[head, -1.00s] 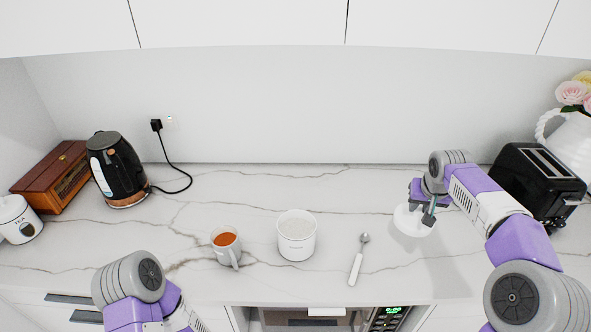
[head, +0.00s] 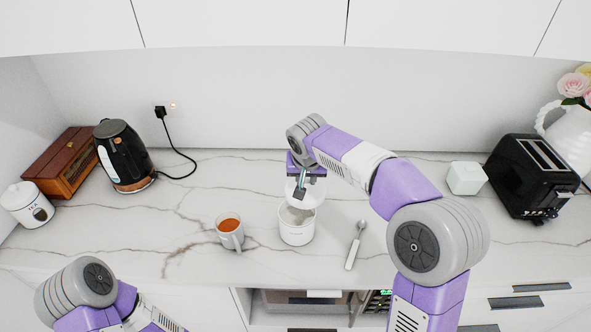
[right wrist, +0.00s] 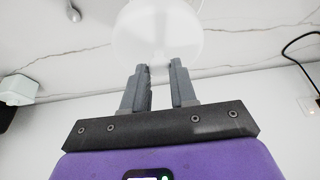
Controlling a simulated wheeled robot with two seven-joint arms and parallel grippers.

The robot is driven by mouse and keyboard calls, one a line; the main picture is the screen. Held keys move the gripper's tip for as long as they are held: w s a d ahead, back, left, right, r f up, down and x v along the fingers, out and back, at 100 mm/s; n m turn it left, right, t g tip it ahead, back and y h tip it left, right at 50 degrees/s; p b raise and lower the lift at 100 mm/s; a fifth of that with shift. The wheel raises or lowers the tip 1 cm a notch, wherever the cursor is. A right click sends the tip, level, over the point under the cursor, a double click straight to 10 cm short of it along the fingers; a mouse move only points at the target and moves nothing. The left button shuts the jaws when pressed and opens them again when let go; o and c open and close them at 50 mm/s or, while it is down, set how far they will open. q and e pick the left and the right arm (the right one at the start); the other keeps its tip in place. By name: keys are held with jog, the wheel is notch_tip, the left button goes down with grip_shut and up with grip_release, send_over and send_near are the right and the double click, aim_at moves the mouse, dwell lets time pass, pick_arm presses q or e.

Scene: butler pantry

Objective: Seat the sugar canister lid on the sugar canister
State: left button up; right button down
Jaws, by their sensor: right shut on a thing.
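The sugar canister (head: 297,234) is a white open pot standing upright on the counter, with pale contents showing inside its rim. The sugar canister lid (head: 312,196) is a white round disc held just above the canister, over the back part of its mouth; a gap seems to show between them. My right gripper (head: 301,186) is shut on the lid from above. In the right wrist view the lid (right wrist: 157,38) lies beyond the fingertips (right wrist: 162,75), and the canister hardly shows, hidden by it. My left gripper is out of view; only part of that arm shows.
A mug of tea (head: 229,234) stands left of the canister, and a spoon (head: 356,245) lies to its right. A white box (head: 466,178) and a black toaster (head: 532,175) stand at right. A kettle (head: 123,156), wooden box (head: 60,162) and tea canister (head: 27,204) are at left.

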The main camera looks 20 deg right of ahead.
jog(key=shift+s+a+r, duration=0.2)
jog(key=shift+a, duration=0.45)
jog(key=shift+s+a+r, duration=0.15)
jog(key=shift+a+r, duration=0.05)
jog(key=shift+a, duration=0.4)
jog(key=shift+f, duration=0.15)
jog(key=shift+f+b, duration=1.8)
jog(key=shift+f, duration=0.5)
jog(key=shift+f+b, duration=0.3)
jog(key=shift+f, duration=0.05)
jog(key=shift+f, duration=0.3)
jog(key=shift+f+b, duration=0.3)
jog(key=shift+b, duration=0.2)
jog(key=shift+c, duration=1.7)
grip_release()
